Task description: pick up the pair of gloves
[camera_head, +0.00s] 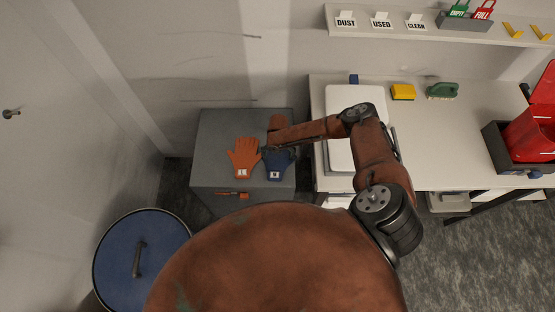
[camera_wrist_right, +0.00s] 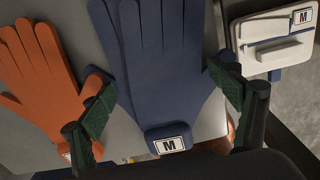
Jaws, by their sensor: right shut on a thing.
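A pair of dark blue gloves (camera_head: 281,163) with a white label lies at the right of the grey cabinet top (camera_head: 215,130). In the right wrist view the blue gloves (camera_wrist_right: 165,75) show a label marked M at the cuff. My right gripper (camera_head: 268,150) reaches over them from the right. Whether the gloves are clear of the surface cannot be told. Orange gloves (camera_head: 243,158) lie just left, also in the wrist view (camera_wrist_right: 38,85). My left gripper is not in view.
An orange-handled tool (camera_head: 232,195) lies at the cabinet's front. A blue-lidded bin (camera_head: 125,262) stands front left. The white bench (camera_head: 425,150) at right carries a yellow block (camera_head: 402,92), a green brush (camera_head: 442,91) and a red container (camera_head: 530,135). A labelled shelf (camera_head: 450,34) hangs above.

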